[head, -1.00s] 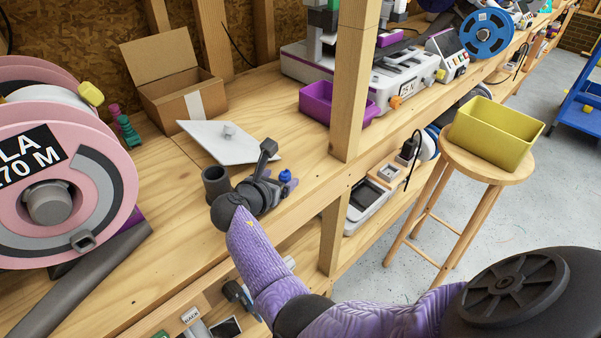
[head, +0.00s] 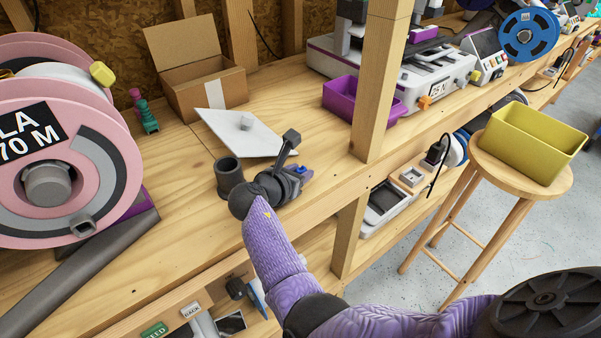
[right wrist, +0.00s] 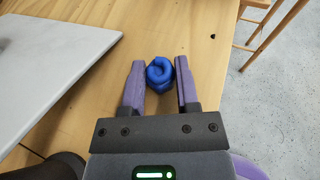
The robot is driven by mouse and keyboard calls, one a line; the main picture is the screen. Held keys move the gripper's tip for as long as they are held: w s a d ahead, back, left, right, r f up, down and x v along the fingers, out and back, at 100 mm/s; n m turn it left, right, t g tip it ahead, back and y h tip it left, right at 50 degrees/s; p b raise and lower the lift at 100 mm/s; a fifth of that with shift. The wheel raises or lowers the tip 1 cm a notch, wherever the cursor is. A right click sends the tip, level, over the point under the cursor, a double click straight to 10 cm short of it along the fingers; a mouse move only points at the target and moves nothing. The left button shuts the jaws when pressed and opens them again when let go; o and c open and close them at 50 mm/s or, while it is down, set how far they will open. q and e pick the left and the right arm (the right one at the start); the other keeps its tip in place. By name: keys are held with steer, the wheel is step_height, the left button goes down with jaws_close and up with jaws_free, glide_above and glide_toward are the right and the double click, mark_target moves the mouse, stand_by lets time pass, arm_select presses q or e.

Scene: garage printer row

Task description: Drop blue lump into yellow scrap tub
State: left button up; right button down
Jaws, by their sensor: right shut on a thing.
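The blue lump (right wrist: 160,74) is between the two purple fingers of my right gripper (right wrist: 160,66) in the right wrist view. That gripper is shut on it, low over the wooden bench. In the head view only a bit of the blue lump (head: 302,169) shows past my right gripper (head: 296,173). The yellow scrap tub (head: 515,150) stands on a round wooden stool at the right, well away from the gripper. Its inside is partly visible and looks empty. My left gripper is not in view.
A wooden post (head: 375,90) rises at the bench edge between gripper and tub. A dark grey cup (head: 229,175) stands close beside the gripper. A pale plate (head: 232,137), purple bin (head: 350,103) and open cardboard box (head: 190,98) lie behind.

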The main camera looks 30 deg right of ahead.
step_height(320, 180, up, 7)
steer(key=p, duration=0.4)
steer(key=shift+r, duration=0.2)
arm_select(q)
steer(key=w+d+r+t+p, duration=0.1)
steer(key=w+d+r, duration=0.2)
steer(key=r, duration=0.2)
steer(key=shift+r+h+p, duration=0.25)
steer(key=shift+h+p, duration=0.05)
steer(key=shift+p, duration=0.05)
arm_select(e)
step_height(320, 180, up, 3)
steer(key=shift+f, duration=0.15)
